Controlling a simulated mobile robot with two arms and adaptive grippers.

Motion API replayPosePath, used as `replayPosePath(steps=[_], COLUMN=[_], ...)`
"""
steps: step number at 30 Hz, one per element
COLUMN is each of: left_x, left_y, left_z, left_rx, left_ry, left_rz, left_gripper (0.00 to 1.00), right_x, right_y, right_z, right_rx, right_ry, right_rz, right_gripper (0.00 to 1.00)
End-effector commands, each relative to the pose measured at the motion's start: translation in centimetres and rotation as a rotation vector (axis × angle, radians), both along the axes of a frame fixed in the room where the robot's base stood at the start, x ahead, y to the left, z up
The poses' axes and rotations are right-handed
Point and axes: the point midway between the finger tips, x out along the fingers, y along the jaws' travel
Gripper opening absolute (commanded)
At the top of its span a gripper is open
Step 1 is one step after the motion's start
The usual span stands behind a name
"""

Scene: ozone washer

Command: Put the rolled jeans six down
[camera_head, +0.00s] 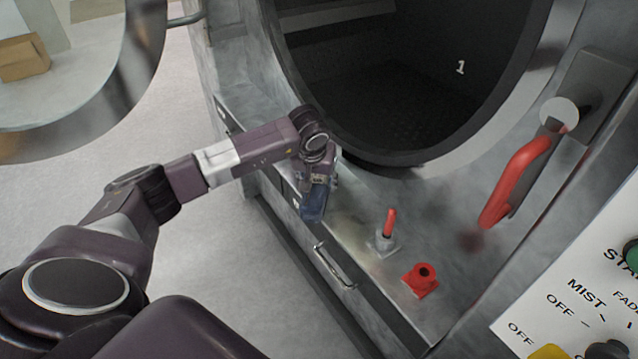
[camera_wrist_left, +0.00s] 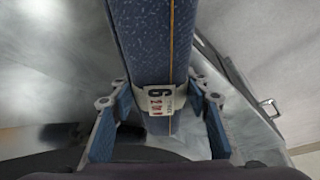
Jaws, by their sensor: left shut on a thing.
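The rolled jeans six (camera_head: 314,203) are a dark blue roll hanging below my left gripper (camera_head: 318,180) in the head view. In the left wrist view the roll (camera_wrist_left: 150,45) runs up the middle of the picture, with a white tag marked 6 near the fingers. My left gripper (camera_wrist_left: 159,110) has a blue-padded finger on each side of the roll and is shut on it. The roll is over the front ledge (camera_head: 350,225) of the washer, below the round opening; whether it touches the ledge I cannot tell. My right gripper is out of view.
The dark round drum opening (camera_head: 400,80), marked 1, is behind the gripper. A red-tipped lever (camera_head: 388,225), a red knob (camera_head: 421,278) and a large red handle (camera_head: 515,180) stand to the right. A metal drawer handle (camera_head: 333,268) sticks out in front.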

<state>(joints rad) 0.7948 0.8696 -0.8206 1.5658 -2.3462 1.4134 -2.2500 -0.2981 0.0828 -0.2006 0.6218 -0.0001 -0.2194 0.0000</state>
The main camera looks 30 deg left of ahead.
Motion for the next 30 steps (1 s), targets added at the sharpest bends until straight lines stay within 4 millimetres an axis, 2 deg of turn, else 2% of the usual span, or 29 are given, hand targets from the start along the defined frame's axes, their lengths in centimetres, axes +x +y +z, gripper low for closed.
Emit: replayPosePath(steps=[1,4,13,17,23,30], left_x=[0.0,0.0,0.1,0.1,0.2,0.2], left_y=[0.0,0.0,0.0,0.1,0.1,0.0], left_z=[0.0,0.0,0.3,1.1,4.2,10.1], left_rx=[0.0,0.0,0.0,0.0,0.001,0.001], left_ry=[0.0,0.0,-0.003,-0.004,-0.008,-0.011], left_rz=[0.0,0.0,0.001,0.001,0.0,0.001], left_gripper=[0.19,0.08,0.07,0.07,0.07,0.07], right_x=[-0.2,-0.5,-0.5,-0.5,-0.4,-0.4], right_y=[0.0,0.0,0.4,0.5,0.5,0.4], right_z=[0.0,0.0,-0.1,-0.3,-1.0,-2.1], right_rx=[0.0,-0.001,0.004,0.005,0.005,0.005], right_ry=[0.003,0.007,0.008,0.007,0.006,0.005], right_rz=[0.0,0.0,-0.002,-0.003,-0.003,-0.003], right_gripper=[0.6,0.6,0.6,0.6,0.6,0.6])
